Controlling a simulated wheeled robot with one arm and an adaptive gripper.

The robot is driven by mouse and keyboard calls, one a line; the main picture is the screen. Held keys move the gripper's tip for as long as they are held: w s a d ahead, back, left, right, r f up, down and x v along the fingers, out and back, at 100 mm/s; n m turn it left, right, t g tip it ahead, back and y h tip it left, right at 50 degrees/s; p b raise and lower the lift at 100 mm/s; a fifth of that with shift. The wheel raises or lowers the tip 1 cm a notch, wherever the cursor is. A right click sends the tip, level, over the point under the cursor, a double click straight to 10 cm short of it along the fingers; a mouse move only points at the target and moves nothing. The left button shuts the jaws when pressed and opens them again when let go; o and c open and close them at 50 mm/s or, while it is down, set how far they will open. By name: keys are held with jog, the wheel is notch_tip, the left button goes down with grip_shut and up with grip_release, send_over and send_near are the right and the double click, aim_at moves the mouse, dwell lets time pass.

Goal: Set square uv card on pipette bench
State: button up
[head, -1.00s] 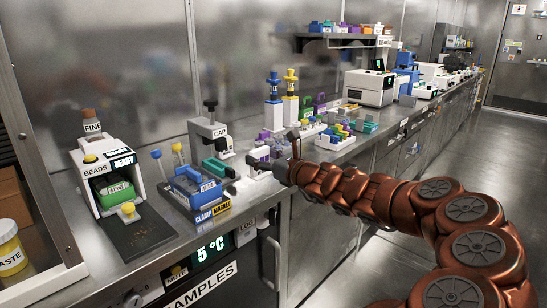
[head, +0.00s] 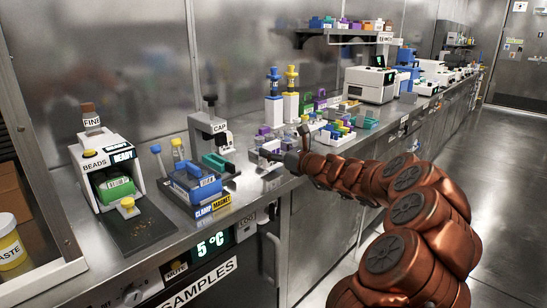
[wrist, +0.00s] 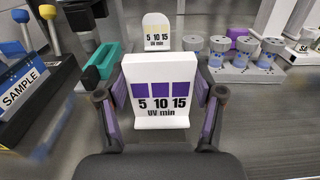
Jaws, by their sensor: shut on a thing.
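The square UV card (wrist: 160,85) is white with purple squares and the text "5 10 15 UV min". In the wrist view it stands upright between the purple pads of my gripper (wrist: 164,103), which is shut on it. In the head view my gripper (head: 290,158) is over the front part of the steel bench, right of the CAP press; the card cannot be made out there. The steel bench (head: 262,195) runs along the wall. Blue and yellow pipette-like tools (head: 291,78) stand at its back.
Left of my gripper are the CAP press (head: 209,125), a blue clamp rack (head: 195,183) and the BEADS unit (head: 110,170). A row of grey holders (wrist: 240,60) stands right of the card. Coloured racks and a white instrument (head: 370,85) stand farther along.

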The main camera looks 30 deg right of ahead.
jog(key=shift+f, duration=0.75)
jog(key=shift+f, duration=0.15)
jog(key=o, duration=1)
jog(key=shift+o, duration=0.2)
jog(key=shift+r, duration=0.2)
jog(key=p+v, duration=0.1)
jog(key=v, duration=1.1)
jog(key=shift+p, duration=0.3)
